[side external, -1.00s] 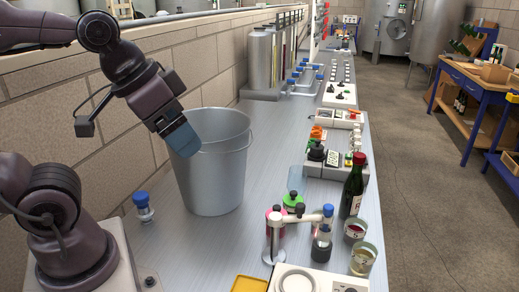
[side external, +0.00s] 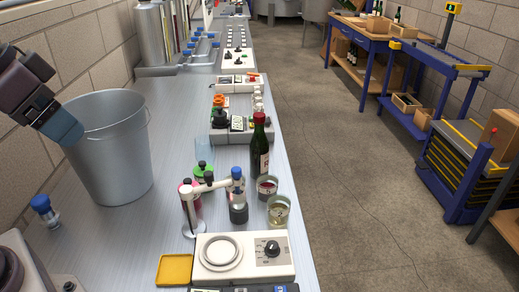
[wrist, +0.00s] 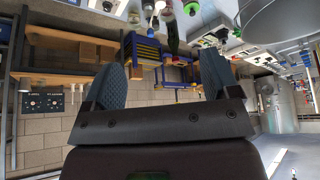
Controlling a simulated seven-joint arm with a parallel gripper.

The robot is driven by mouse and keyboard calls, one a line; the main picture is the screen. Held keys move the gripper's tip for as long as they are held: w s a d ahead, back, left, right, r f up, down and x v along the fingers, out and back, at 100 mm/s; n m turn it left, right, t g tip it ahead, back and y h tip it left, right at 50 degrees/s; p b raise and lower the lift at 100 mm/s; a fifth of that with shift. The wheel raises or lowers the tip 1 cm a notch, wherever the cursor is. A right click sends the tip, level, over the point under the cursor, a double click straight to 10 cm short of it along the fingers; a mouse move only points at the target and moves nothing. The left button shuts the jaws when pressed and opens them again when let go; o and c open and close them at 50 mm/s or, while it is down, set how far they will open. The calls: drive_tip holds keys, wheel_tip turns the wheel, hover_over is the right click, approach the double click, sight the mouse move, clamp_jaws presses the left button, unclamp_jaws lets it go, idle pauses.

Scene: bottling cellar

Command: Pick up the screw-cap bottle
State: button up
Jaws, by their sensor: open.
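A dark green bottle with a red cap and a pale label (side external: 260,150) stands upright near the right edge of the metal bench in the side view. I take it for the screw-cap bottle; the cap's thread is too small to see. My gripper (side external: 62,128) is at the far left, by the left rim of the grey bucket (side external: 112,160), well apart from the bottle. In the wrist view my gripper (wrist: 163,85) shows two blue-grey fingers spread wide, with nothing between them. A dark bottle shape shows beyond the fingers at the top there, not clearly.
Two glasses (side external: 267,187) (side external: 278,210) stand just in front of the bottle. A white-armed stand (side external: 192,210) and a blue-capped vessel (side external: 238,208) are left of them. A white device (side external: 243,258) and yellow tray (side external: 174,269) lie at the front. The bench between bucket and stand is clear.

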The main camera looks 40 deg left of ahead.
drive_tip(key=shift+c, duration=1.2)
drive_tip(key=n+t+y, duration=0.1)
drive_tip(key=t, duration=0.8)
hover_over(256, 119)
drive_tip(key=s+d, duration=0.1)
drive_tip(key=s, duration=0.6)
wheel_tip(256, 119, down, 9)
drive_tip(key=w+f+t, duration=0.1)
drive_tip(key=f, duration=0.2)
drive_tip(key=w+f+t+y, duration=0.1)
drive_tip(key=f, duration=0.2)
drive_tip(key=w+f+t, duration=0.1)
drive_tip(key=f, duration=0.1)
drive_tip(key=shift+a+f+n, duration=0.2)
drive_tip(key=shift+f+n, duration=0.2)
drive_tip(key=shift+w+a+f+y, duration=0.15)
drive_tip(key=shift+w+y, duration=0.25)
drive_tip(key=shift+w, duration=0.3)
drive_tip(key=shift+w+a, duration=0.25)
drive_tip(key=shift+w, duration=1.2)
drive_tip(key=shift+w+a, duration=0.2)
drive_tip(key=shift+w, duration=1.25)
clamp_jaws()
